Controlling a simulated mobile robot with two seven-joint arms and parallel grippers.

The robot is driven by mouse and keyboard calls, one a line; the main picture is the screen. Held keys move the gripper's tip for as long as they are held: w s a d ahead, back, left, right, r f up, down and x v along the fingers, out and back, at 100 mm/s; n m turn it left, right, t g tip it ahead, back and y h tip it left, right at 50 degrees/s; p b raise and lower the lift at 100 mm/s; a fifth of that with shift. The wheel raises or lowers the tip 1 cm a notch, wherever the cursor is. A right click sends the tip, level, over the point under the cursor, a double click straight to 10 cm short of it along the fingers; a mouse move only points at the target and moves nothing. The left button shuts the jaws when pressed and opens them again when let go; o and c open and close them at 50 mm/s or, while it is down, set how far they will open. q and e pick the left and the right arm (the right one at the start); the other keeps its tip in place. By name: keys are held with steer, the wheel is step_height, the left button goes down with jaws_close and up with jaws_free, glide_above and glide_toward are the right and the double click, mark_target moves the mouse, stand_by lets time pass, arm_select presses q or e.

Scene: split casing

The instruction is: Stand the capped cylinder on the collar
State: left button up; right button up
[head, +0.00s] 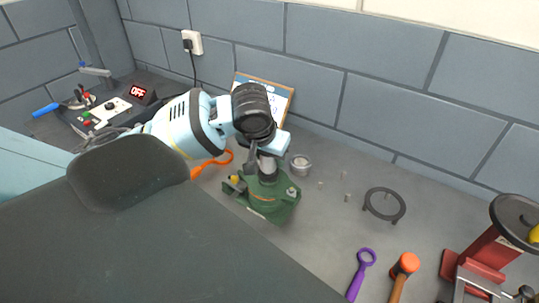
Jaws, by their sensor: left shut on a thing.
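My left gripper (261,158) reaches in from the left, pointing down over the green casing (268,203). It is shut on a dark grey cylinder (267,168), which looks upright at the casing's top; this seems to be the capped cylinder. Its upper end is hidden by my gripper and wrist, and I cannot tell whether its lower end is still seated in the casing. A black ring on short legs (384,205) stands empty to the right; it may be the collar. A small grey metal ring-like part (300,165) sits just right of the casing. My right gripper is not in view.
Several small metal pieces (346,197) lie between casing and black ring. A purple ring-ended tool (362,270) and an orange-headed mallet (404,267) lie in front. A red press-like device (482,257) stands far right. A control box (110,105) is back left; a framed board (277,91) leans behind.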

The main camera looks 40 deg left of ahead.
arm_select(q)
steer(key=shift+f, duration=0.25)
stand_by(0.6)
steer(key=o, duration=1.2)
steer(key=shift+c, duration=0.2)
steer(key=shift+r, duration=2.65)
steer(key=v, duration=0.7)
steer(key=shift+s+r, duration=0.2)
steer(key=shift+r, duration=0.15)
